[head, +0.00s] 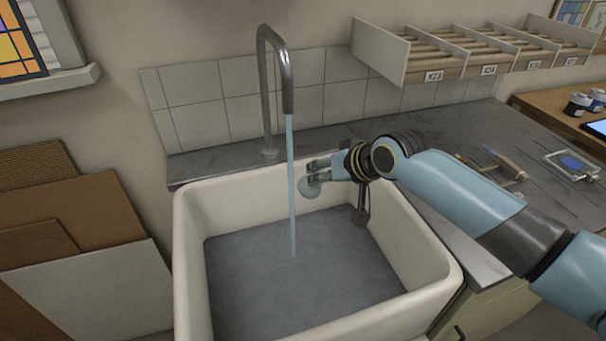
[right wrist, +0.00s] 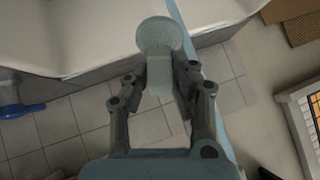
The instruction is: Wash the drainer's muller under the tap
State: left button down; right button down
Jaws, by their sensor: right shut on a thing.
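My right gripper (head: 320,176) is shut on the muller (head: 308,188), a pale glassy piece with a round flat face, and holds it above the sink basin. In the right wrist view the muller (right wrist: 159,38) sits between my two fingers (right wrist: 158,78), its disc pointing away from the palm. The tap (head: 286,82) is running, and a thin blue stream (head: 291,200) falls into the sink. In the head view the muller is just right of the stream. I cannot tell whether the water touches it. My left gripper is not in view.
The white sink (head: 440,275) has a grey bottom. A dark counter (head: 455,120) extends right, with wooden-handled tools (head: 505,160) and a clear tray with blue in it (head: 572,165). Labelled wooden racks (head: 470,50) hang above. Boards (head: 85,265) lean at the left.

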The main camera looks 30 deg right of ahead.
jog(key=s, duration=0.1)
jog(key=s+d+p, duration=0.1)
jog(key=s, duration=0.1)
jog(key=s+d+p, duration=0.1)
jog(key=shift+s+d, duration=0.25)
jog(key=shift+s, duration=0.15)
dwell(1.1)
jog(key=s+d+r, duration=0.2)
jog(key=s+r, duration=0.2)
jog(key=shift+s+d, duration=0.2)
dwell(1.0)
